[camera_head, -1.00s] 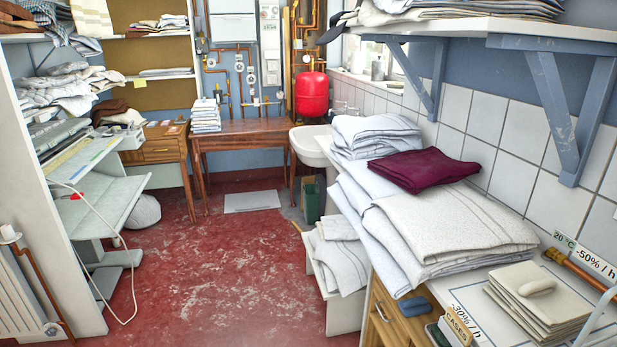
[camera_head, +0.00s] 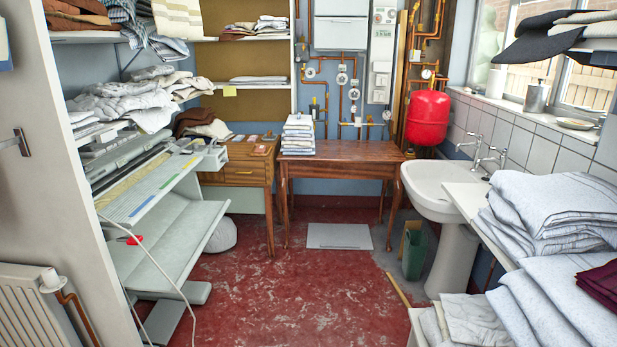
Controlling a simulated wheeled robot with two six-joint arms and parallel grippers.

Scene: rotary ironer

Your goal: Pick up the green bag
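Neither of my grippers is in view.
The red floor (camera_head: 270,290) is clear in the middle. The sink (camera_head: 432,190) and a counter with folded linen (camera_head: 555,215) bound the right. The ironer (camera_head: 165,235) and its white cable stand left.

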